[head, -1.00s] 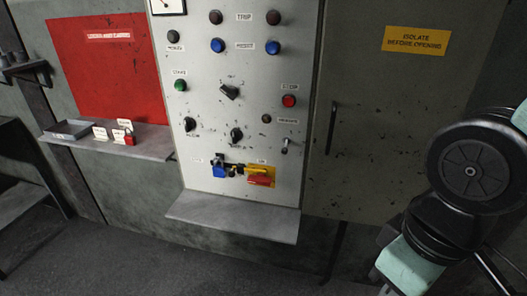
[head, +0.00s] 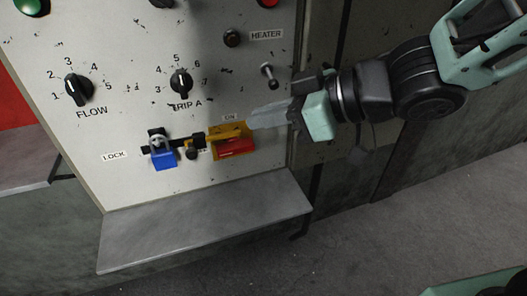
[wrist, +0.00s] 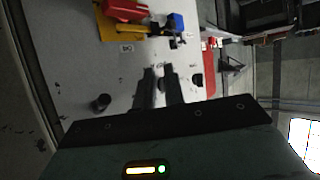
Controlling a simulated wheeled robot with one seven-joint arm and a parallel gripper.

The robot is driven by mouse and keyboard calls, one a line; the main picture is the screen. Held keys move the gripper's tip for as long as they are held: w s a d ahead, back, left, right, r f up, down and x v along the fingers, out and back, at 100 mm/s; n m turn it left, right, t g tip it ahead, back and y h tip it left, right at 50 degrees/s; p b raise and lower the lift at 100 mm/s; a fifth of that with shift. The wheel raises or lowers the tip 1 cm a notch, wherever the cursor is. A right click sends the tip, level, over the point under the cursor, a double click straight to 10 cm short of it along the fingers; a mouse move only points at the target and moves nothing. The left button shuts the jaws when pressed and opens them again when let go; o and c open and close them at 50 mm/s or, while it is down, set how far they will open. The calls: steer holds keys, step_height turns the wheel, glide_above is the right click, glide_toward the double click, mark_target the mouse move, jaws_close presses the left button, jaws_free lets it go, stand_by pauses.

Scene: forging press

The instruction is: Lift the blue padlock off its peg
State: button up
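The blue padlock (head: 163,159) hangs at the left of the black latch bar on the grey control panel, right of the LOCK label. Its shackle is around a dark peg or hasp (head: 156,139); the exact fit is too small to tell. It also shows at the top of the wrist view (wrist: 176,22). My gripper (head: 256,116) is in front of the panel, to the right of and above the padlock, by the yellow plate.
A yellow plate with a red handle (head: 235,148) sits right of the padlock. A toggle lever (head: 269,72) sticks out above my fingers. Knobs (head: 181,82) are above the padlock. A grey shelf (head: 205,222) juts out below, with bare top.

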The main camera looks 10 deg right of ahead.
steer(key=s+y, duration=0.1)
steer(key=g+p, duration=0.1)
steer(key=p, duration=0.9)
glide_toward(167, 139)
steer(key=shift+n, duration=0.4)
steer(key=x, duration=0.4)
steer(key=f+p+x, duration=0.1)
steer(key=x, duration=0.3)
steer(key=shift+f, duration=0.1)
jaws_close()
steer(key=shift+r+p, duration=0.45)
steer(key=shift+r, duration=0.05)
